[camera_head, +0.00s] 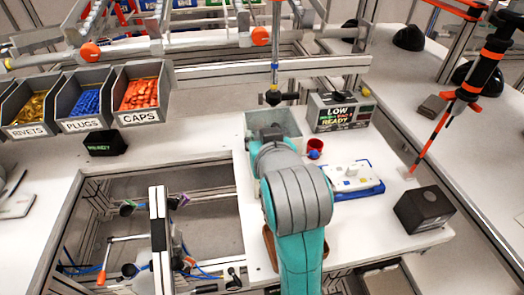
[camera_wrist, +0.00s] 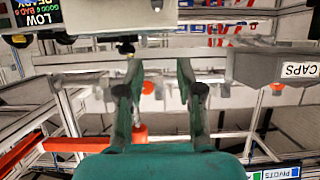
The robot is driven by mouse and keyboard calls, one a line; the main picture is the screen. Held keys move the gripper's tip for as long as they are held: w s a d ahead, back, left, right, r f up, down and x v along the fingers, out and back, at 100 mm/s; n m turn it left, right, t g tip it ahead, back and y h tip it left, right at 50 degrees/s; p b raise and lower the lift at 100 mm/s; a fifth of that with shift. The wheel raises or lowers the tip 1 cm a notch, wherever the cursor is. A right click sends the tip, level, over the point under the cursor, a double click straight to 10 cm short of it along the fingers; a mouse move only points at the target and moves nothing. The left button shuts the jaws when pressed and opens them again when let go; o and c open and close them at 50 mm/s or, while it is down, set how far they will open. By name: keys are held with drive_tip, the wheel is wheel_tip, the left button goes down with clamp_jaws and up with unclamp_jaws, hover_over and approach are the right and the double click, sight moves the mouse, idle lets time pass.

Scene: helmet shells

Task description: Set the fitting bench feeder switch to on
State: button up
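The gripper looks apart from the lit box.
A red cup (camera_head: 315,146), a white block on a blue tray (camera_head: 354,180) and a black box (camera_head: 424,209) are on the bench to the right. A vertical rod (camera_head: 274,60) hangs behind the grey bin. Bins of rivets, plugs and caps (camera_head: 139,92) stand left.

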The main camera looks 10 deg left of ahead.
drive_tip(key=shift+r, duration=2)
